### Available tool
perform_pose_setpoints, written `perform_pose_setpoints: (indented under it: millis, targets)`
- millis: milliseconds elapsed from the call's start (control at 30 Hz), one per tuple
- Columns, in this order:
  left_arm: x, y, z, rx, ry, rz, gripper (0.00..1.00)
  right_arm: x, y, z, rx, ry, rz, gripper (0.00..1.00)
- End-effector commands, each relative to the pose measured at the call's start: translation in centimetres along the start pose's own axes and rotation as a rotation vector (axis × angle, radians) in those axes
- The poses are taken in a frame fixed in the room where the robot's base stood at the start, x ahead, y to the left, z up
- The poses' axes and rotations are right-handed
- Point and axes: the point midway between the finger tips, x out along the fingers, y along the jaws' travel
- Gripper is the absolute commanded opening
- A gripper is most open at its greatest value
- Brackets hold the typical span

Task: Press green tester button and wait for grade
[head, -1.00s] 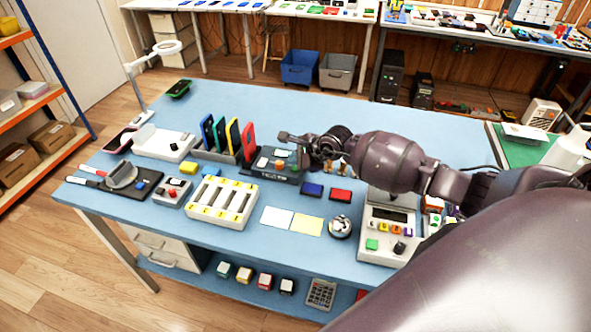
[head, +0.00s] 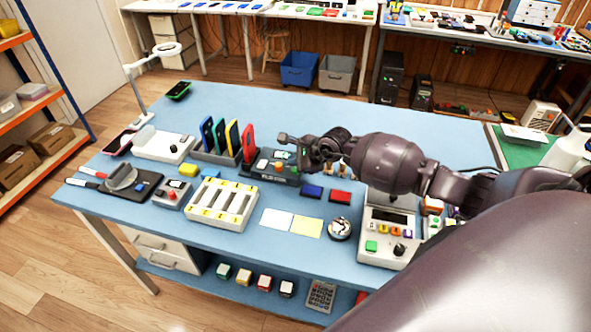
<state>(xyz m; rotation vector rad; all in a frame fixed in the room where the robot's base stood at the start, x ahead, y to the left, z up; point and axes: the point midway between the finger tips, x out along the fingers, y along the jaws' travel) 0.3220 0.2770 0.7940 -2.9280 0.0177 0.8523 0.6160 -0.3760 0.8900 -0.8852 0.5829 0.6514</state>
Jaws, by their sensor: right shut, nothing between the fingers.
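The tester (head: 266,178) is a low black unit with lettering on its front edge, near the middle of the blue table. My right gripper (head: 284,138) reaches in from the right, shut and empty, over the back right of the tester. I cannot tell whether its tip touches the button. A small orange piece and a pale piece show on the tester's top. No grade can be read. My left gripper is out of view.
A rack of upright coloured phones (head: 220,146) stands just left of the tester. A white device (head: 385,250) with another green button stands nearer the front right.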

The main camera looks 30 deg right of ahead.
Motion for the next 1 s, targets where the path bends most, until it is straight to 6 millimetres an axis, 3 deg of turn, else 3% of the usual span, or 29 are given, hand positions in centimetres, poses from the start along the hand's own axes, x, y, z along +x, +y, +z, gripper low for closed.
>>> perform_pose_setpoints:
  millis: [733, 1000]
  targets:
    - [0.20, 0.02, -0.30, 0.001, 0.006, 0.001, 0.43, 0.00, 0.00, 0.00, 0.000, 0.000, 0.000, 0.00]
    - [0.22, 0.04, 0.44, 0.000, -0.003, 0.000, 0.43, 0.41, 0.31, -0.31, 0.000, 0.001, 0.001, 0.00]
